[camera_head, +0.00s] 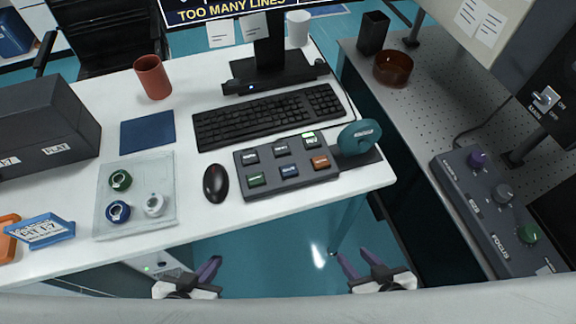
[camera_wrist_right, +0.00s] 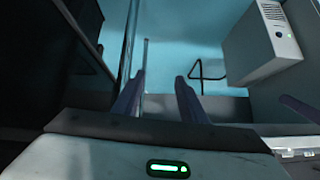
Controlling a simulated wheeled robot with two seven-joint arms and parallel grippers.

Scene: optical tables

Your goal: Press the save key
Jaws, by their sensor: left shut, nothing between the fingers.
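A dark key box (camera_head: 287,165) with two rows of keys lies near the front right of the white desk. The labels are too small to read surely, so I cannot tell which is the save key. My left gripper (camera_head: 208,268) is shut and empty, in front of the desk edge. My right gripper (camera_head: 353,252) is open and empty, also in front of the edge; its spread fingers show in the right wrist view (camera_wrist_right: 158,90).
A mouse (camera_head: 215,183) lies left of the box, a keyboard (camera_head: 268,117) behind it. A teal round object (camera_head: 359,137) stands close at its right. A tray (camera_head: 135,222) with several small rings, a red cup (camera_head: 153,77) and a control panel (camera_head: 488,208) lie further out.

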